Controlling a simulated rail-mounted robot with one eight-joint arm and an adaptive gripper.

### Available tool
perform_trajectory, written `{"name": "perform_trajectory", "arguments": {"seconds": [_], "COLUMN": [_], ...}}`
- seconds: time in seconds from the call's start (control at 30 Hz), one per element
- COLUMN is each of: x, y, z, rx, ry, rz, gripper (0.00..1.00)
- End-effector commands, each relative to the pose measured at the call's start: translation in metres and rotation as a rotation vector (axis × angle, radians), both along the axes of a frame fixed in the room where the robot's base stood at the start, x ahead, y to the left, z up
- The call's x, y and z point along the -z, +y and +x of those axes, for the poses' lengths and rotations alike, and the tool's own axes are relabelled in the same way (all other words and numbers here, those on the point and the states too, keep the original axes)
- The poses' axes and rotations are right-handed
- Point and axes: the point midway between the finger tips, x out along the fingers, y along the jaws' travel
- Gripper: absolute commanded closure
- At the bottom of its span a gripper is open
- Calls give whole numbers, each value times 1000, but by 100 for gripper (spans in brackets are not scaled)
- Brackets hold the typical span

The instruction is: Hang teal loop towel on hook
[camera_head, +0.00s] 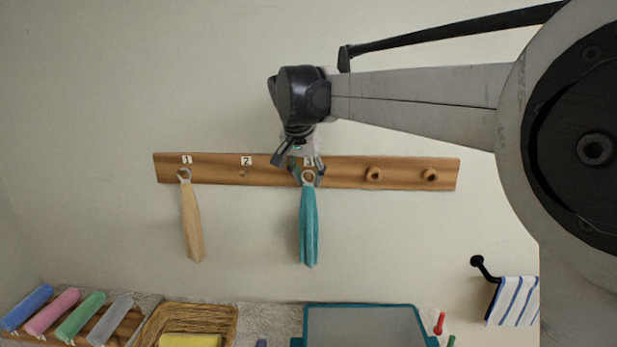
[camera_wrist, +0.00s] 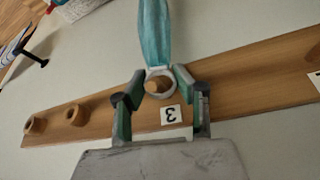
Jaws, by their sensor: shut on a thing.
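The teal towel (camera_head: 309,226) hangs straight down below my gripper, in front of the wooden rail (camera_head: 220,178) at the number 3 label. In the wrist view the teal towel (camera_wrist: 154,35) ends in a pale ring (camera_wrist: 160,83) between my fingertips. My gripper (camera_head: 308,173) is shut on the ring, one finger on each side; it also shows in the wrist view (camera_wrist: 160,86). Brown wood shows through the ring. I cannot tell whether it is peg 3 inside the ring or wood behind it.
A tan towel (camera_head: 192,222) hangs at label 1. Position 2 shows no peg standing out. Two bare pegs (camera_head: 373,174) (camera_head: 430,175) are to the right. Below are rolled towels (camera_head: 80,315), a wicker basket (camera_head: 228,318), a teal-rimmed bin (camera_head: 360,307) and a striped towel (camera_head: 515,301).

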Motion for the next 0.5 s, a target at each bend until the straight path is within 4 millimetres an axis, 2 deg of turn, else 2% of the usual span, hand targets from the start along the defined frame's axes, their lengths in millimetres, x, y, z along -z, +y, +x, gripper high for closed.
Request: {"name": "perform_trajectory", "arguments": {"seconds": [0.33, 0.37, 0.5], "x": [0, 0, 0], "y": [0, 0, 0], "z": [0, 0, 0], "rx": [0, 0, 0], "ry": [0, 0, 0], "rz": [0, 0, 0], "gripper": [100, 72, 54]}}
